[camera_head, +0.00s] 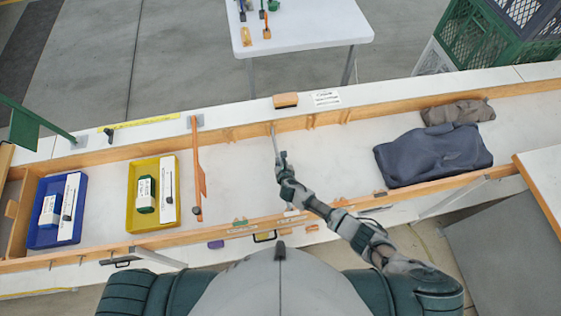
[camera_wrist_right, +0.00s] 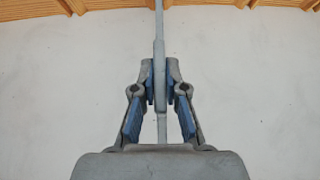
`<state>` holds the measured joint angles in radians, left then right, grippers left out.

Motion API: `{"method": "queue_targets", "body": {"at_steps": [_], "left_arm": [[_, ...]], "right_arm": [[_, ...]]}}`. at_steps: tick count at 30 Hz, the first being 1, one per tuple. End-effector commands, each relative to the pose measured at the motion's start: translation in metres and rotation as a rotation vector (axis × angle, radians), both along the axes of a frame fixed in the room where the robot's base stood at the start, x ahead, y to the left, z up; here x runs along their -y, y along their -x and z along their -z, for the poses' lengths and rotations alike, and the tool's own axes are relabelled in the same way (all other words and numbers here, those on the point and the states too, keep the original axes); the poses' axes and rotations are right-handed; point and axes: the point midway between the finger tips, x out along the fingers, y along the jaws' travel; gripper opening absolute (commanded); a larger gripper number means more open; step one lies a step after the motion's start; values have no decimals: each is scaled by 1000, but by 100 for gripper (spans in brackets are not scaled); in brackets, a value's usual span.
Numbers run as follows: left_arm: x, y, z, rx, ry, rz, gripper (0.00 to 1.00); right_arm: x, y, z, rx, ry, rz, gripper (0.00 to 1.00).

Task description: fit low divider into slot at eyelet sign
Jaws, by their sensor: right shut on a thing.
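My right gripper (camera_head: 282,160) is over the long wooden-edged tray, right of the orange divider. It is shut on a thin grey divider (camera_head: 275,138), which points away from me toward the far wooden rail (camera_head: 240,132). In the right wrist view, the blue-padded fingers (camera_wrist_right: 160,85) pinch the grey divider (camera_wrist_right: 158,30), seen edge-on, its far end running past the rail at the top. I cannot tell whether it touches the rail. Slotted blocks (camera_head: 311,122) sit along the far rail. A small white sign (camera_head: 326,97) lies behind it, its text unreadable. My left gripper is out of view.
An orange divider (camera_head: 197,165) spans the tray. Left of it are a yellow bin (camera_head: 131,213) and a blue bin (camera_head: 33,238). Dark folded cloth (camera_head: 432,157) lies at right. Small labels and parts line the near rail (camera_head: 200,233). The tray floor around my gripper is clear.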

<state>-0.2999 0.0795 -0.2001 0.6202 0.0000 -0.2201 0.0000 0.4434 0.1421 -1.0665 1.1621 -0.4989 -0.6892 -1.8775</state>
Motion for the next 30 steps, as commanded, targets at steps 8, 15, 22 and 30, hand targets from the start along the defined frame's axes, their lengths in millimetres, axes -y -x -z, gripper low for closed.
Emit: {"method": "queue_targets", "body": {"at_steps": [8, 15, 22, 30], "left_arm": [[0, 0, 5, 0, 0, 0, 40], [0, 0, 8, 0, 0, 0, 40], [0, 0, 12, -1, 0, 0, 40], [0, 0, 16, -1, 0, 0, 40]], "right_arm": [[0, 0, 6, 1, -1, -1, 0], [0, 0, 11, 1, -1, -1, 0], [0, 0, 15, 1, -1, -1, 0], [0, 0, 21, 0, 0, 0, 0]]}}
